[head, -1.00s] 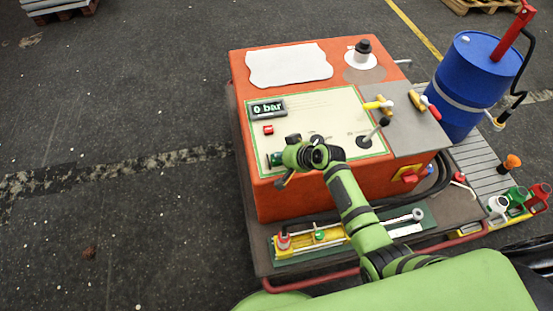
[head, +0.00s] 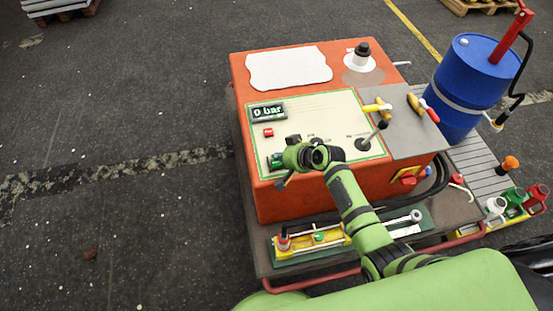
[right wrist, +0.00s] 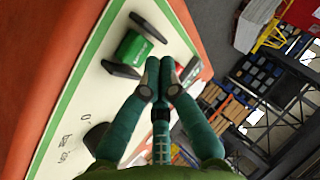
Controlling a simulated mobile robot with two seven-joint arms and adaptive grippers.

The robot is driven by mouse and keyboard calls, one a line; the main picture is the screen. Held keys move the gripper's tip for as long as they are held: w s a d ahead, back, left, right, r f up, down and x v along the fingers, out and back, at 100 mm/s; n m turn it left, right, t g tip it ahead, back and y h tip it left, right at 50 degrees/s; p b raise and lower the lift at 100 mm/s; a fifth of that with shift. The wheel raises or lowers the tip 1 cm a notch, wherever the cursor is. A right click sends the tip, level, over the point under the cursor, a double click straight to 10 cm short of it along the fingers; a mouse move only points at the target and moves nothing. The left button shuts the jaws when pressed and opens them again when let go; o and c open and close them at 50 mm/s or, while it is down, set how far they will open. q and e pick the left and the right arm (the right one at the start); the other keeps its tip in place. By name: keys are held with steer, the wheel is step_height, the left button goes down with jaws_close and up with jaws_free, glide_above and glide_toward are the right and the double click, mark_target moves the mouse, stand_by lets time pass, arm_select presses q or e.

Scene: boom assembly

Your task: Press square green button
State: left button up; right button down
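The square green button (head: 275,161) is on the pale panel of the orange machine (head: 325,198), at the panel's lower left. My right gripper partly covers it in the head view. In the right wrist view the green button (right wrist: 131,48) shows with dark bars at its two ends. My right gripper (right wrist: 160,72) has its fingertips close together, with nothing seen between them. They appear just to the right of the button in that view; I cannot tell whether they touch it. My left gripper is not in view.
A red button (head: 268,132) and a display reading 0 bar (head: 267,112) are above the green button. A black lever (head: 372,136) stands to the right on the panel. Hammers (head: 378,106) lie on a grey plate. A blue drum (head: 462,85) stands farther right.

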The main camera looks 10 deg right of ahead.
mark_target(279, 163)
steer(key=shift+r, duration=0.15)
step_height(279, 163, up, 5)
steer(key=p, duration=0.5)
stand_by(0.8)
